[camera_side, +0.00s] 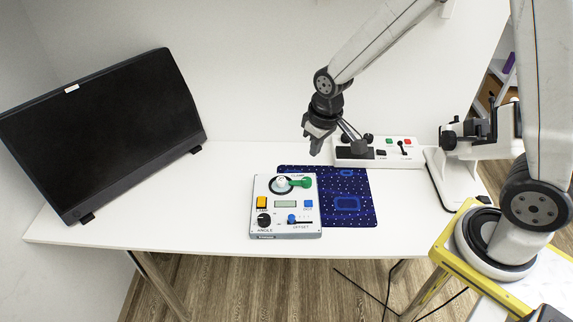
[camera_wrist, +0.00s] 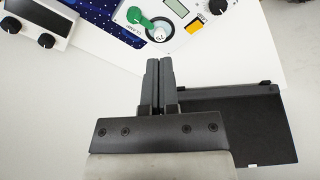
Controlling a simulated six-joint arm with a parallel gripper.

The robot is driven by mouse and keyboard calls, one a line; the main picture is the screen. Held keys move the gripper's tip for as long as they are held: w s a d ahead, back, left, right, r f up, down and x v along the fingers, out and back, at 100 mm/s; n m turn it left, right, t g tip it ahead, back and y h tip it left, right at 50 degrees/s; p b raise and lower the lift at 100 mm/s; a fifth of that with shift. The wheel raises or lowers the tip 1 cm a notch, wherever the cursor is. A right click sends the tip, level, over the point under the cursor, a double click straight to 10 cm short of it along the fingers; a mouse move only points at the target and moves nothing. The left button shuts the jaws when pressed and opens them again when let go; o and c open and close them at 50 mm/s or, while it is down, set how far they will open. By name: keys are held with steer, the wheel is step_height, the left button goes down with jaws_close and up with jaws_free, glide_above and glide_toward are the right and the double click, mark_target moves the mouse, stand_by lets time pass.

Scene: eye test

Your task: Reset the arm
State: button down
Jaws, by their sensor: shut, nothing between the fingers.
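My gripper (camera_side: 316,146) hangs above the back of the white table (camera_side: 150,215), pointing down. It is shut and empty. In the wrist view my gripper (camera_wrist: 160,62) shows its two dark fingers side by side, with no object between them. In the side view it is above and behind a grey control box (camera_side: 286,232), apart from it. The box carries a green lever, a small display, a yellow switch, a blue button, a black knob and a slider. It also shows at the top of the wrist view (camera_wrist: 196,40).
A dark blue patterned mat (camera_side: 350,190) lies under and beside the box. A white panel (camera_side: 372,160) with knobs and buttons stands behind it. A large black monitor (camera_side: 105,130) stands at left. A white device (camera_side: 455,180) stands at right. The table's front left is clear.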

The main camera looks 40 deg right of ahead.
steer(key=s+d+r+m+t, duration=0.1)
steer(key=s+d+r, duration=0.1)
steer(key=s, duration=0.8)
steer(key=shift+s+d+r, duration=0.2)
steer(key=shift+d, duration=0.1)
